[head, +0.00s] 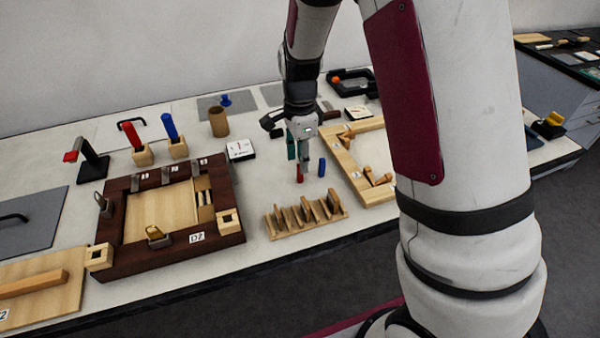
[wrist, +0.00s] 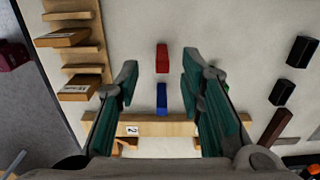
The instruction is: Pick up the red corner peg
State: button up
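A small red peg (head: 299,173) is on the pale table just below my gripper (head: 298,158) in the head view. In the wrist view the red peg (wrist: 162,58) shows between the lines of my two green-padded fingers (wrist: 160,66), touching neither. My gripper is open and empty, pointing down. A similar blue peg (head: 322,167) is just right of the red one; in the wrist view this blue peg (wrist: 162,98) lies below it, also in the gap between the fingers. The height of the fingertips over the table is hard to tell.
A wooden slotted rack (head: 290,232) stands in front of the pegs. A pale wooden frame (head: 352,175) is close on the right, a dark frame (head: 225,180) on the left. A white dial box (head: 240,149) and cardboard tube (head: 218,122) stand behind left.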

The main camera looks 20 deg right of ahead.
notch_tip(320, 180, down, 4)
jog(key=shift+w, duration=0.15)
grip_shut()
jog(key=shift+r, duration=0.15)
